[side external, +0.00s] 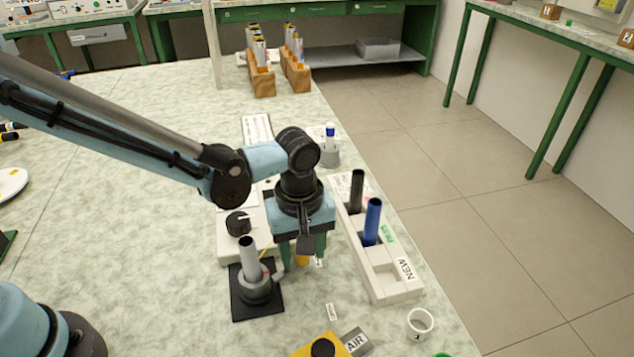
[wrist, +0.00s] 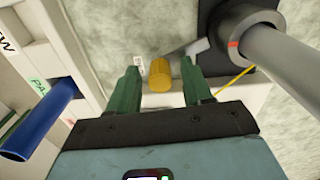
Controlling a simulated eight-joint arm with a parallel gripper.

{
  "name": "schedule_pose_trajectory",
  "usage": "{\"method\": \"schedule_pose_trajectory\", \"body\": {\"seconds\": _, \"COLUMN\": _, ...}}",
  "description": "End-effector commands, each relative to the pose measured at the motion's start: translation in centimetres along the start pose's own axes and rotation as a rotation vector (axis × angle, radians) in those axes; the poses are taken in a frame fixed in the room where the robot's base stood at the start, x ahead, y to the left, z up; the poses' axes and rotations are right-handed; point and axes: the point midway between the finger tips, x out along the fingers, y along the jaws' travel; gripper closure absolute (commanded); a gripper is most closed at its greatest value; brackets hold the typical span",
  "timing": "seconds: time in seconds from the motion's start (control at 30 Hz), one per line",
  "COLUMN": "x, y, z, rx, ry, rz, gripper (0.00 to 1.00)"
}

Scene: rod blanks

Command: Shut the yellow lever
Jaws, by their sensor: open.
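The yellow lever shows as a yellow knob (wrist: 160,76) on a grey arm (wrist: 187,48) that reaches to a round grey clamp (wrist: 240,25). A grey rod (side external: 249,252) stands upright in the clamp, which sits on a black plate (side external: 243,307). In the side view the yellow knob (side external: 302,261) is partly hidden by my gripper. My gripper (wrist: 161,70) is open, with its green fingers on either side of the knob. A gap shows between the knob and each finger in the wrist view. My gripper (side external: 303,250) points down just right of the clamp.
A white rack (side external: 388,284) marked NEW, holding a blue tube (side external: 372,222) and a dark tube (side external: 356,190), stands close to the right. A box with a black dial (side external: 238,222) is behind the clamp. A yellow box (side external: 318,350) and white ring (side external: 420,323) are in front.

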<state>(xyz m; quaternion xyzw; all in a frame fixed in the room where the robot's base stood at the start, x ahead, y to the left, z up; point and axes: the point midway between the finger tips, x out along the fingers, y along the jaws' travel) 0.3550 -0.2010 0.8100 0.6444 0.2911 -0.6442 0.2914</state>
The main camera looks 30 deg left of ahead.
Motion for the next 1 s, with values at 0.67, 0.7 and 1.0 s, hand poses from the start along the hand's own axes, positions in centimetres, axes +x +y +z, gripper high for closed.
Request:
{"method": "schedule_pose_trajectory", "body": {"seconds": 0.67, "x": -8.6, "y": 0.0, "z": 0.0, "rx": 0.000, "ry": 0.000, "rz": 0.000, "gripper": 0.50}}
{"method": "schedule_pose_trajectory", "body": {"seconds": 0.7, "x": -9.2, "y": 0.0, "z": 0.0, "rx": 0.000, "ry": 0.000, "rz": 0.000, "gripper": 0.50}}
{"method": "schedule_pose_trajectory", "body": {"seconds": 1.0, "x": -11.9, "y": 0.0, "z": 0.0, "rx": 0.000, "ry": 0.000, "rz": 0.000, "gripper": 0.50}}
